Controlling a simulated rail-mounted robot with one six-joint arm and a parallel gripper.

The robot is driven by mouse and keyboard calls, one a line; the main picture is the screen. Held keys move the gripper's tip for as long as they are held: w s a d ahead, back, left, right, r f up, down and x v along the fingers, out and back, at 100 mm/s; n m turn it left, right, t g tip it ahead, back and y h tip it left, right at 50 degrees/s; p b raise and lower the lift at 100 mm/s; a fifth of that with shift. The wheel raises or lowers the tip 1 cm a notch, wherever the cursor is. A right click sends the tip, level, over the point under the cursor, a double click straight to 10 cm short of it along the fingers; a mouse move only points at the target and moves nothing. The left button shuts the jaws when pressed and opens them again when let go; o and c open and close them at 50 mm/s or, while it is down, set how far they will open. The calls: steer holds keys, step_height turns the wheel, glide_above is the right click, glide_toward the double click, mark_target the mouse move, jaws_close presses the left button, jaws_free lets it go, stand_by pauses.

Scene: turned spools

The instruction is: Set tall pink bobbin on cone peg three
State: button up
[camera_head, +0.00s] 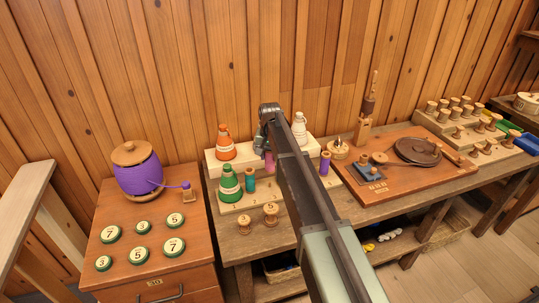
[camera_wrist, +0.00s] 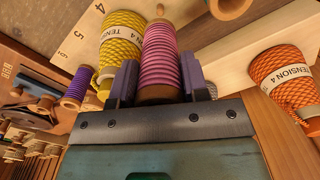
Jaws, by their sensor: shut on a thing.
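The tall pink bobbin (camera_wrist: 162,55) is held between the two fingers of my gripper (camera_wrist: 157,82) in the wrist view. Its wooden end sits low between the fingers. In the head view only a sliver of the pink bobbin (camera_head: 269,163) shows beside my arm, over the cone rack (camera_head: 221,165). In the wrist view a yellow cone (camera_wrist: 120,40) stands close beside the bobbin, and a bare peg tip (camera_wrist: 160,10) shows just beyond it. The numbers 4 and 5 are readable on the rack. Whether the bobbin touches a peg, I cannot tell. My arm hides the rack's middle.
An orange cone (camera_head: 225,143), green cone (camera_head: 229,183), teal bobbin (camera_head: 249,180), white cone (camera_head: 299,129) and purple bobbin (camera_head: 325,162) stand around the rack. Two wooden spools (camera_head: 270,213) are at its front. A brown winder board (camera_head: 400,165) lies to the right.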

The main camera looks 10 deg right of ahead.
mark_target(270, 172)
steer(key=shift+f+b, duration=2.6)
steer(key=shift+b, duration=0.1)
steer(key=shift+f+b, duration=0.95)
steer(key=shift+f+b, duration=0.65)
steer(key=o, duration=0.6)
steer(key=shift+o, duration=0.2)
step_height(270, 172, up, 11)
steer(key=p, duration=1.1)
